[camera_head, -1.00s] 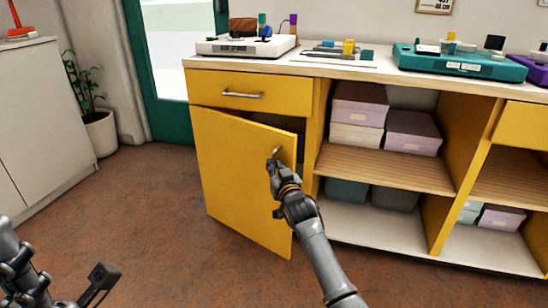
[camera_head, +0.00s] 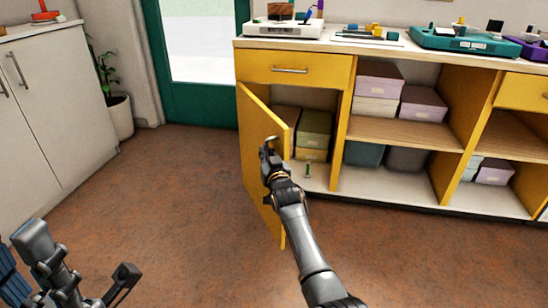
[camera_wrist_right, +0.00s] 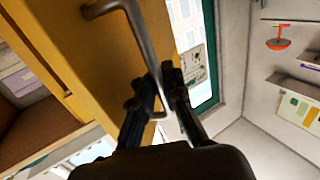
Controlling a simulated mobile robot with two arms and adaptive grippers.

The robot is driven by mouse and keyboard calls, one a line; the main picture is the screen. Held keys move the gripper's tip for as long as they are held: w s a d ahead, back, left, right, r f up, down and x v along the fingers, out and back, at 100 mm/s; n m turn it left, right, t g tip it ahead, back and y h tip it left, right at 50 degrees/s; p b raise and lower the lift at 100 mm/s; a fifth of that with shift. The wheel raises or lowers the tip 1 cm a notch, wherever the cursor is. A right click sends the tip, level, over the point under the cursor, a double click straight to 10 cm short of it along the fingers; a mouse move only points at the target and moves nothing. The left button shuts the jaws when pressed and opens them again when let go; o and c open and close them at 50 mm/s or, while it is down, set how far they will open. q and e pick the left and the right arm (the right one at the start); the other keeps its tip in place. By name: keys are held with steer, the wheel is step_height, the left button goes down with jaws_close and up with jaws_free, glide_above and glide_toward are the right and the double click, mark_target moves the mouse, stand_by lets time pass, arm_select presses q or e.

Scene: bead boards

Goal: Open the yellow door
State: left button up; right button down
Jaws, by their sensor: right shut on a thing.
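The yellow door (camera_head: 258,165) stands well open, swung out from the cabinet below the yellow drawer (camera_head: 290,69). Its metal handle (camera_wrist_right: 135,35) shows in the right wrist view. My right gripper (camera_head: 268,150) is at the door's free edge and shut on the handle; in the right wrist view its fingers (camera_wrist_right: 160,90) close around the bar. Inside the opened cupboard are olive green boxes (camera_head: 314,132) and a small green item (camera_head: 308,170).
Open shelves right of the door hold lilac boxes (camera_head: 421,103) and dark boxes. Bead boards, including a teal one (camera_head: 465,43), lie on the counter. A white cabinet (camera_head: 50,100) and a potted plant (camera_head: 118,112) stand at the left. The brown floor (camera_head: 170,200) between is clear.

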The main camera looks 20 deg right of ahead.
steer(key=shift+s+a+f, duration=0.15)
steer(key=shift+a+f, duration=0.1)
steer(key=shift+f, duration=0.2)
steer(key=c, duration=1.7)
jaws_free()
steer(key=shift+r, duration=0.1)
steer(key=shift+s+r, duration=0.1)
steer(key=shift+r, duration=0.15)
steer(key=s, duration=1.2)
